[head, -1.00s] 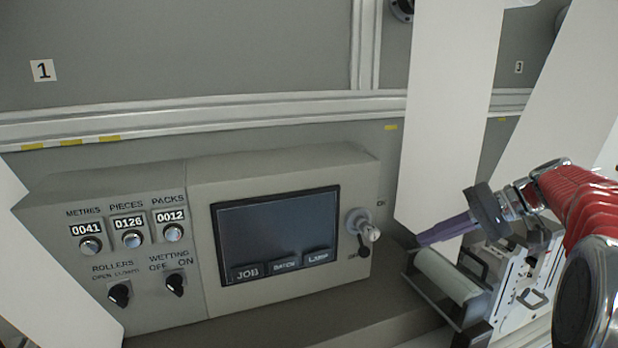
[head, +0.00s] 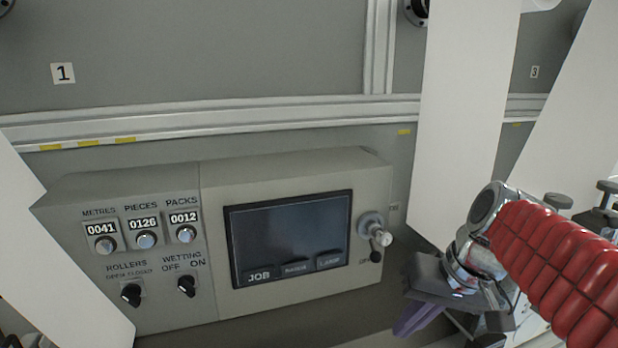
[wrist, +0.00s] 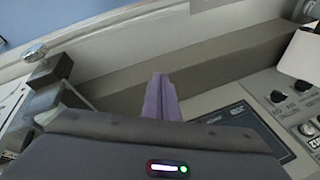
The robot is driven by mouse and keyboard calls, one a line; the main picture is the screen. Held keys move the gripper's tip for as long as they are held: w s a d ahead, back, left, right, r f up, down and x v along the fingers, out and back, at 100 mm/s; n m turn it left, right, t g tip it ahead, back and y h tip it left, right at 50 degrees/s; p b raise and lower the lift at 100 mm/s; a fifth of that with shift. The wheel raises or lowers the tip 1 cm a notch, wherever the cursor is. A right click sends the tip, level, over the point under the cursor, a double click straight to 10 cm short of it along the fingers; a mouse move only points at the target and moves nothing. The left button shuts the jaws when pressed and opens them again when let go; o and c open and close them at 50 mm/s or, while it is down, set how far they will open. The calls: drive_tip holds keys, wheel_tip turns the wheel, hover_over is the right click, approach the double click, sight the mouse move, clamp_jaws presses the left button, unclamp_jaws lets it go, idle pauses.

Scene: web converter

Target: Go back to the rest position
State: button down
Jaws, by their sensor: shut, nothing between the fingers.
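My gripper (head: 408,322) is at the lower right of the head view, below and right of the control panel (head: 372,172). Its purple fingers point down and to the left, and part of my red-sleeved arm hides what lies behind it. In the wrist view the two purple fingers (wrist: 161,98) lie side by side, shut, with nothing between them. They appear over the ledge in front of the panel's dark screen (wrist: 245,125); I cannot tell the exact gap.
The panel carries METRES, PIECES and PACKS counters (head: 142,223), two black selector knobs (head: 131,294) and a crank-like knob (head: 378,235) at its right end. A white web (head: 465,110) hangs close behind my arm. Another white sheet (head: 50,250) stands at the left.

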drive_tip(key=s+f+t+h, duration=0.2)
drive_tip(key=s+f, duration=0.4)
drive_tip(key=s, duration=0.4)
drive_tip(key=shift+s+a+f+n+h, duration=0.2)
drive_tip(key=shift+a+n+h, duration=0.15)
drive_tip(key=shift+h, duration=0.45)
idle(0.5)
